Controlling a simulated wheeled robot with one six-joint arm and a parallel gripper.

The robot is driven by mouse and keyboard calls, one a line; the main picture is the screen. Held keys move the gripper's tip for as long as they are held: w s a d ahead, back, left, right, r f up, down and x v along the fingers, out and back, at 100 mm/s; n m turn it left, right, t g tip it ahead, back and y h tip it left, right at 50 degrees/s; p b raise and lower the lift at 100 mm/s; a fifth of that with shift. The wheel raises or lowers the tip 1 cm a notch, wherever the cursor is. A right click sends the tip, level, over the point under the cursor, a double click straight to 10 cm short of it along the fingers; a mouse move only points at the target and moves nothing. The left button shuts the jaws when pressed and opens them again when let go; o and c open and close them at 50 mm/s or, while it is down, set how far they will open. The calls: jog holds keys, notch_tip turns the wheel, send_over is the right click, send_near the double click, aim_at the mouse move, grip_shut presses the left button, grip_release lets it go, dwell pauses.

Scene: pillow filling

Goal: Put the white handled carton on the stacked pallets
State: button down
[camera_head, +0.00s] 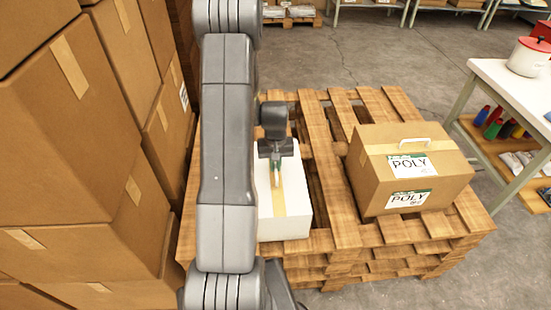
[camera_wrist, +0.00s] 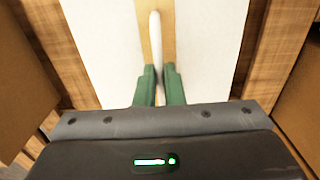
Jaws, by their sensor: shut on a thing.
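The white carton (camera_head: 293,216) with a tan tape strip sits on or just above the left part of the stacked pallets (camera_head: 385,238); I cannot tell whether it touches the slats. My gripper (camera_head: 276,182) is over its top, shut on its white handle. In the wrist view the green fingers of my gripper (camera_wrist: 160,86) close around the handle (camera_wrist: 155,45), with the white carton top (camera_wrist: 105,40) below. My arm hides the carton's left side in the head view.
A brown POLY carton (camera_head: 405,165) with a white handle stands on the right of the pallets. Large brown boxes (camera_head: 80,140) are stacked at the left. A white table (camera_head: 515,90) with a red-lidded pot (camera_head: 530,57) stands at the right. Bare slats show behind the cartons.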

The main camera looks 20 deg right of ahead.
jog(key=shift+f, duration=0.1)
jog(key=c, duration=1.5)
grip_release()
jog(key=shift+c, duration=0.2)
notch_tip(320, 180, up, 12)
